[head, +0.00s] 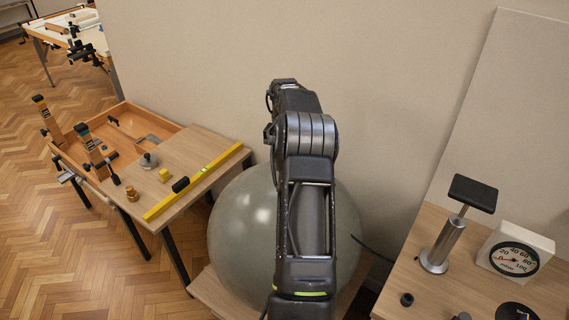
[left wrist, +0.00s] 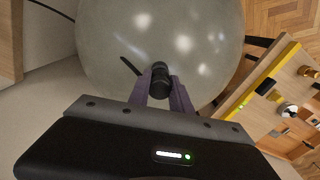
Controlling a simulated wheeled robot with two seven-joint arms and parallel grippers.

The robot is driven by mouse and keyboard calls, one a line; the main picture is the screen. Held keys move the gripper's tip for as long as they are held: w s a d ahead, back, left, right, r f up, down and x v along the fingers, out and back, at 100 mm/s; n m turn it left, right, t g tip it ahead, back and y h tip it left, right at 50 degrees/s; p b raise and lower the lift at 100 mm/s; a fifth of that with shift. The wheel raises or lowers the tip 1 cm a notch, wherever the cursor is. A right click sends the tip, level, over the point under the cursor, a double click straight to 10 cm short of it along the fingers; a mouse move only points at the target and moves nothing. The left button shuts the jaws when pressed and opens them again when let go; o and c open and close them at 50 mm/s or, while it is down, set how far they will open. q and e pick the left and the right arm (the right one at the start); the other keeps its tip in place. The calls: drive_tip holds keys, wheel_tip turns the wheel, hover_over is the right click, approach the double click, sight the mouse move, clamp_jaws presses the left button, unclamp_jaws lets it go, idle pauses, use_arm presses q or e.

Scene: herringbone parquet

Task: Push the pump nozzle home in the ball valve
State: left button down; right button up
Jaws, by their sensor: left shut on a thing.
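The big grey-green ball (head: 235,225) sits low in the middle of the head view, partly covered by my arm. It fills the top middle of the left wrist view (left wrist: 200,40). My left gripper (left wrist: 161,90) is shut on the black pump nozzle (left wrist: 160,78), whose round end faces the camera in front of the ball. A short dark strip (left wrist: 130,66) shows against the ball beside it; I cannot tell what it is. The valve and the nozzle's tip are hidden, so how deep it sits cannot be seen. In the head view my arm hides the gripper. My right gripper is not in view.
A pump (head: 442,245) with a black handle and a pressure gauge (head: 514,256) stand on the right table (head: 420,290). A dark hose (head: 372,248) runs beside the ball. The left bench (head: 205,150) holds a yellow level (head: 200,178) and tools. A wall stands behind.

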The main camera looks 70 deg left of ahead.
use_arm(q)
drive_tip(key=shift+f+b, duration=0.5)
drive_tip(key=shift+f, duration=0.35)
drive_tip(key=c, duration=1.1)
unclamp_jaws()
drive_tip(key=shift+r, duration=0.1)
wheel_tip(320, 180, up, 8)
drive_tip(key=shift+f+b, duration=0.15)
drive_tip(key=shift+b, duration=0.4)
